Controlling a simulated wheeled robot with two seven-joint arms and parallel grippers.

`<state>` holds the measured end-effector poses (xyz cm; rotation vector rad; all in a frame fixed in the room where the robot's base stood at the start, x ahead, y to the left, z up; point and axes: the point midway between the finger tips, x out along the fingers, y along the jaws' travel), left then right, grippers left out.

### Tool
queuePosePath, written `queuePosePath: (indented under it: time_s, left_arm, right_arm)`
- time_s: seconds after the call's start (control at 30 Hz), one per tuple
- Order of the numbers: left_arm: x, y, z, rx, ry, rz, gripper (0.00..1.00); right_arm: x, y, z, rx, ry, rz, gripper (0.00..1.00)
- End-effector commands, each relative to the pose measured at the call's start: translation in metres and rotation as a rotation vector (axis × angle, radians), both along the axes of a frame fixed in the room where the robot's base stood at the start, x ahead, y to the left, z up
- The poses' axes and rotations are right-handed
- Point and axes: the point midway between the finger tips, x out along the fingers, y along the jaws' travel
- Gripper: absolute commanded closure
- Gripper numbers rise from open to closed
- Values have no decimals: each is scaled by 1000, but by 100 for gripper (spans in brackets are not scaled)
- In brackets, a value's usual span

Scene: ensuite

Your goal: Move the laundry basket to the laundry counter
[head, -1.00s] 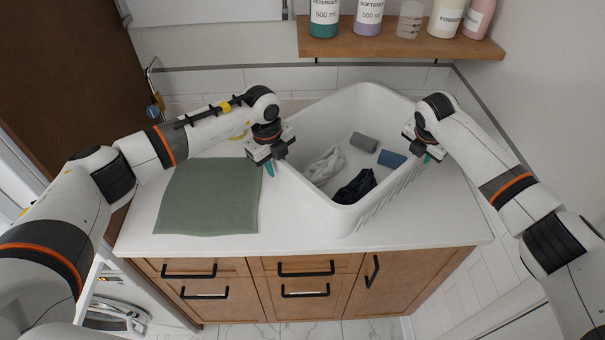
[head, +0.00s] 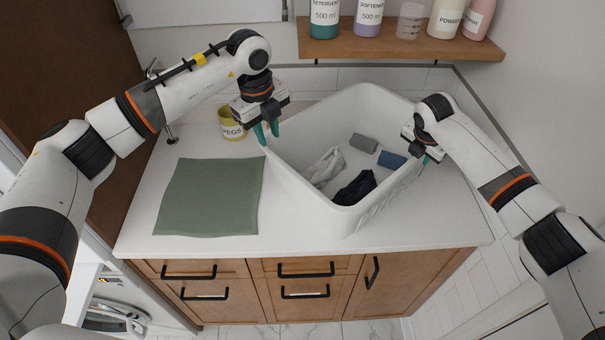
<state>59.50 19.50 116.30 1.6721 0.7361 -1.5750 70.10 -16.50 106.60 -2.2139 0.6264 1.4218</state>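The white laundry basket (head: 300,185) sits on the white laundry counter (head: 290,238), right of the middle and turned at an angle. Several cloths lie inside it: a light grey one (head: 325,168), a black one (head: 355,188), a dark grey roll (head: 363,143) and a blue one (head: 391,160). My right gripper (head: 428,153) is at the basket's right rim. Its fingers are mostly hidden, so its grip is unclear.
A wooden shelf (head: 400,46) with several bottles hangs above the back. A wall bounds the right side.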

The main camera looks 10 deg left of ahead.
Motion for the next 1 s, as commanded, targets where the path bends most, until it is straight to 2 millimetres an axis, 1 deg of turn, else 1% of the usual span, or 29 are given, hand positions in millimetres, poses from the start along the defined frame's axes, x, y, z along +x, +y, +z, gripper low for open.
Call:
queuePosePath:
  time_s: [0.17, 0.27, 0.4, 0.6, 0.7, 0.8, 1.0]
  left_arm:
    - [0, 0, 2, 0, 0, 1, 74]
    - [0, 0, 2, 0, 0, 1, 74]
    - [0, 0, 2, 0, 0, 1, 74]
    - [0, 0, 2, 0, 1, 1, 74]
    - [0, 0, 1, 0, 1, 1, 74]
    - [0, 0, 1, 0, 1, 1, 74]
    - [0, 0, 1, 0, 1, 1, 74]
  right_arm:
    - [-5, 2, 16, 1, -3, 1, 74]
    - [-12, 5, 34, 1, -5, 2, 74]
    - [-24, 9, 63, 1, -5, 2, 74]
    - [-37, 14, 95, 0, -3, 1, 74]
    - [-41, 15, 104, 1, -2, 0, 74]
    - [-44, 16, 109, 0, 0, -1, 74]
    - [-44, 16, 110, 0, 0, -1, 74]
